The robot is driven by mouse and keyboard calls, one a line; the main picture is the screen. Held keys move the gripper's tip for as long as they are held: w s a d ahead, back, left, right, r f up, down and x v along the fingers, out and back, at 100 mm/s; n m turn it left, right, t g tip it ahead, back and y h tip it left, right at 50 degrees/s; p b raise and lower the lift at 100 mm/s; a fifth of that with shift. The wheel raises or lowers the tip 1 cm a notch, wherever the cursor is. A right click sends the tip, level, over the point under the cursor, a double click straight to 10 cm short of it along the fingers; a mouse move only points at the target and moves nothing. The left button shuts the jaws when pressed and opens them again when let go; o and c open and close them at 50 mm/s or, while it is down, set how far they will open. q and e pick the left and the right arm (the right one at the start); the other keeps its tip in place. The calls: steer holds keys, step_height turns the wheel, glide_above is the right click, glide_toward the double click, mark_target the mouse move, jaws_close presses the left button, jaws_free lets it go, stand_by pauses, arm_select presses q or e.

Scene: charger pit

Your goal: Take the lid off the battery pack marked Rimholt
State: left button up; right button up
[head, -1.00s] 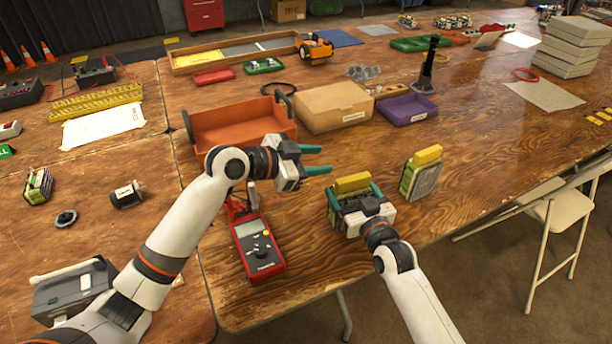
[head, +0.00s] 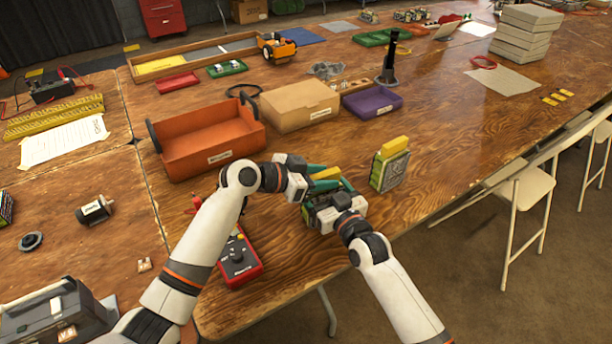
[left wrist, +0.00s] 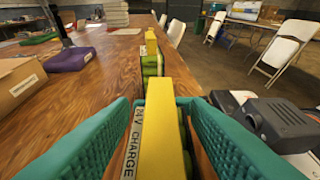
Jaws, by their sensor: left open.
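The near battery pack (head: 320,201) stands at the table's front edge, with a yellow lid (head: 328,173) on top. My right gripper (head: 328,199) has its teal fingers on either side of this pack and appears shut on it. My left gripper (head: 323,177) is open at the lid. A second battery pack (head: 390,171), also with a yellow lid (head: 394,146), stands upright further right. I cannot read Rimholt on either pack.
A red meter (head: 238,262) lies below my left forearm. An orange bin (head: 207,143), a cardboard box (head: 300,106) and a purple tray (head: 372,102) stand behind. Bare table lies right of the second pack. White folding chairs (head: 522,190) stand beyond the front edge.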

mark_target(323, 174)
arm_select(q)
steer(key=shift+w+d+f, duration=0.1)
steer(key=shift+w+d, duration=0.05)
steer(key=shift+d, duration=0.1)
steer(key=shift+c, duration=0.5)
jaws_close()
stand_by(0.4)
steer(key=shift+r, duration=1.15)
steer(key=shift+r, duration=0.1)
steer(key=shift+r, duration=1.9)
